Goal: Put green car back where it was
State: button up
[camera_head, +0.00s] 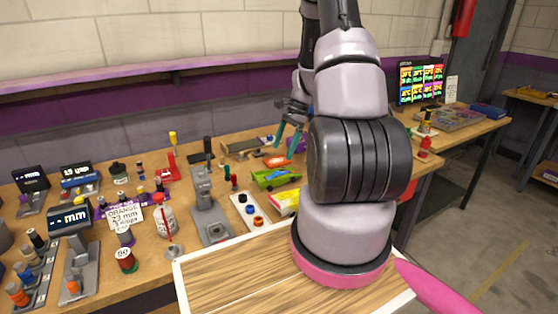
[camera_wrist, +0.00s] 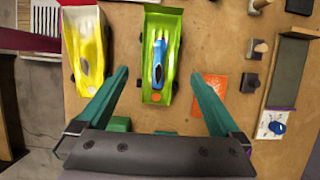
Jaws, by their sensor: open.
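My gripper (camera_head: 289,136) is open and empty, its two teal fingers spread over the back of the workbench.
An orange flat piece (camera_wrist: 213,84) lies to the right. Small posts, a grey tray (camera_wrist: 289,70) and a white dial block (camera_wrist: 271,125) stand farther right.

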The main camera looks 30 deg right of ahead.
jog(key=s+a+r+n+t+h, duration=0.1)
jog(key=s+a+r+n, duration=0.15)
jog(key=r, duration=0.55)
jog(key=s+a+r+n+t, duration=0.1)
jog(key=a+r+n, duration=0.15)
jog(key=r, duration=0.45)
jog(key=s+a+r+n+t+h, duration=0.15)
jog(key=a+r, duration=0.25)
jog(key=r, duration=0.4)
jog(key=s+a+r+n+t, duration=0.2)
jog(key=s+a+r+n, duration=0.1)
jog(key=s+r, duration=0.3)
jog(key=s+a+r+n+t, duration=0.2)
jog(key=s+a+r+n, duration=0.2)
jog(key=s, duration=0.4)
jog(key=shift+s+r, duration=0.4)
jog(key=shift+r, duration=0.45)
